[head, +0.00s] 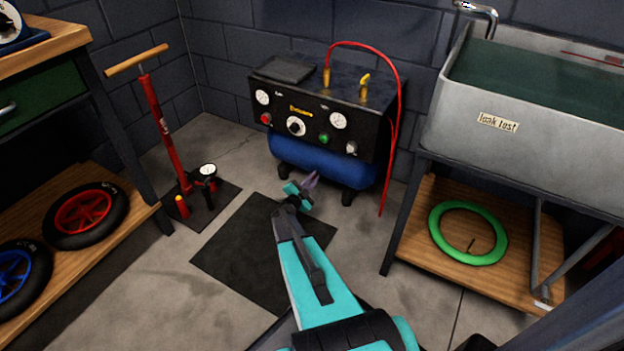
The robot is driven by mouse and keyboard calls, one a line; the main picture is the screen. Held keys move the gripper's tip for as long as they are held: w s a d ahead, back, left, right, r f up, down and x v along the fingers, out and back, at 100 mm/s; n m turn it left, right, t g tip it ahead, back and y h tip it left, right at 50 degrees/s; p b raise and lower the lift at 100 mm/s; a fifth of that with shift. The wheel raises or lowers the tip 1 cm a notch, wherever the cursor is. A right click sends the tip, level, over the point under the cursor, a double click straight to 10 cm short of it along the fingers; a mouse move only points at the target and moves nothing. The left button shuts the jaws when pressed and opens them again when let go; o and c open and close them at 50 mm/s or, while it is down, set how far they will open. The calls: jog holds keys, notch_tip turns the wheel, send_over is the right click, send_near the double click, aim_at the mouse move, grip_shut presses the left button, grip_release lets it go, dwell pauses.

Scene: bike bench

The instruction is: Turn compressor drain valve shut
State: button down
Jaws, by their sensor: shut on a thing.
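The compressor (285,112) stands against the back wall, with a black control box above a blue tank (300,157). My gripper (309,184) is at the low front of the tank. It is shut on a small purplish piece (312,179), which appears to be the drain valve's handle. The fingers hide much of it, and its exact angle is too small to tell. The panel has gauges, a central dial (296,126) and red and green buttons.
A red hose (399,95) arches from the compressor's top down its right side. A red floor pump (162,125) stands at left. A sink bench (520,100) is at right, with a green tyre (439,235) on its shelf. A dark mat (235,250) lies on the floor.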

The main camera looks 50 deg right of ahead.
jog(key=shift+s+f+m+b, duration=0.15)
jog(key=shift+f+m+b, duration=0.2)
jog(key=shift+m+b, duration=0.9)
jog(key=shift+s+f+m+b, duration=0.2)
jog(key=shift+f+m+b, duration=0.3)
jog(key=shift+m, duration=1.3)
jog(key=shift+s+f+m+b, duration=0.15)
jog(key=shift+f+m+b, duration=0.1)
jog(key=shift+m+b, duration=1)
jog(key=shift+m+p, duration=0.3)
jog(key=shift+m, duration=0.1)
jog(key=c, duration=1.8)
grip_release()
jog(key=shift+d, duration=0.1)
jog(key=shift+c, duration=0.2)
jog(key=p+v, duration=0.5)
jog(key=v, duration=0.9)
